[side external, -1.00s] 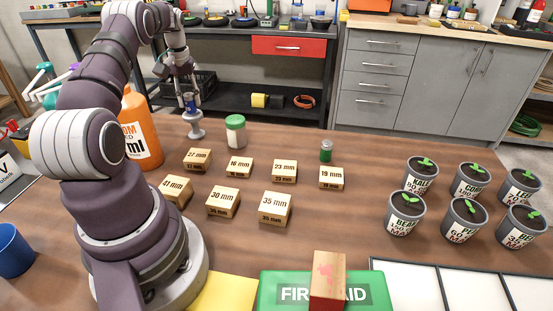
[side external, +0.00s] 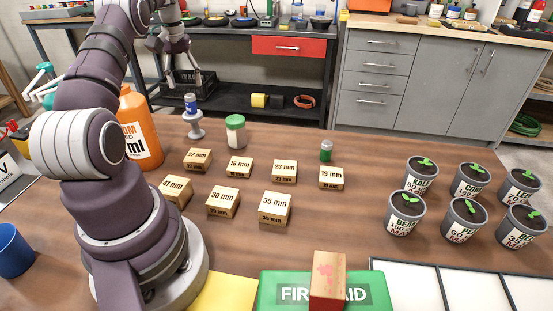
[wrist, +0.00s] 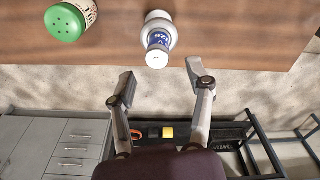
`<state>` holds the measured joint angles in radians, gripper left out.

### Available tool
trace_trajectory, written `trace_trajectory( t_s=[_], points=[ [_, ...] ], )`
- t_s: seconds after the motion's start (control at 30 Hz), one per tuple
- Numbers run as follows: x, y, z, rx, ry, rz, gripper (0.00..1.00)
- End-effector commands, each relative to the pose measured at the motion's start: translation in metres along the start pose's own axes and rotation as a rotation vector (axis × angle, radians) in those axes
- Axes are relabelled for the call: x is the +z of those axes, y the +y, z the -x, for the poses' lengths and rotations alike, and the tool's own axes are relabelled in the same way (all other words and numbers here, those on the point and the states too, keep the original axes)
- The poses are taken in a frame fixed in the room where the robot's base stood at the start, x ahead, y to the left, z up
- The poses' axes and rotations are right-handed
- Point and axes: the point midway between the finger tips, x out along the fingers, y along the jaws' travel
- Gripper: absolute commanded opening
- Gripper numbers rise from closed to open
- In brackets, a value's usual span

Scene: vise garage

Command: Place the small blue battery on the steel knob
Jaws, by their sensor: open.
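The small blue battery (side external: 191,102) stands upright on top of the steel knob (side external: 195,126) near the table's back edge. In the wrist view the battery (wrist: 157,48) shows its pale end, with the knob (wrist: 162,21) behind it. My gripper (side external: 188,88) is open and empty, above and apart from the battery. In the wrist view its two fingers (wrist: 165,78) are spread wide, with nothing between them.
A green-lidded jar (side external: 235,131) stands just right of the knob, and an orange bottle (side external: 140,130) to its left. Several wooden size blocks (side external: 240,167) lie in front. Several potted seedlings (side external: 471,181) occupy the right side.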

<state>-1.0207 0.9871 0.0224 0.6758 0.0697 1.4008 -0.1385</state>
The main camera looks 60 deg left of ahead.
Motion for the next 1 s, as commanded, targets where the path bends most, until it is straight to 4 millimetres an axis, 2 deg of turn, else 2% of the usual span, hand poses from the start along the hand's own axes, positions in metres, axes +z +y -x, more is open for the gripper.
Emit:
trace_trajectory(
  t_s=[0.2,0.27,0.37,0.4,0.47,0.5,0.57,0.6,0.7,0.8,0.9,1.0],
  points=[
    [0.001,0.005,0.027,0.003,0.005,-0.014,0.53],
    [0.005,0.018,0.038,0.009,0.020,-0.054,0.53],
    [0.025,0.059,0.068,0.032,0.067,-0.181,0.53],
    [0.039,0.078,0.082,0.045,0.091,-0.246,0.53],
    [0.066,0.102,0.100,0.068,0.128,-0.348,0.53],
    [0.087,0.116,0.110,0.086,0.154,-0.416,0.53],
    [0.122,0.131,0.122,0.115,0.192,-0.523,0.53],
    [0.147,0.137,0.128,0.137,0.218,-0.596,0.53],
    [0.207,0.141,0.130,0.197,0.279,-0.771,0.53],
    [0.253,0.133,0.120,0.252,0.327,-0.916,0.53],
    [0.280,0.124,0.107,0.292,0.358,-1.010,0.53],
    [0.292,0.119,0.099,0.311,0.372,-1.057,0.53]
  ],
)
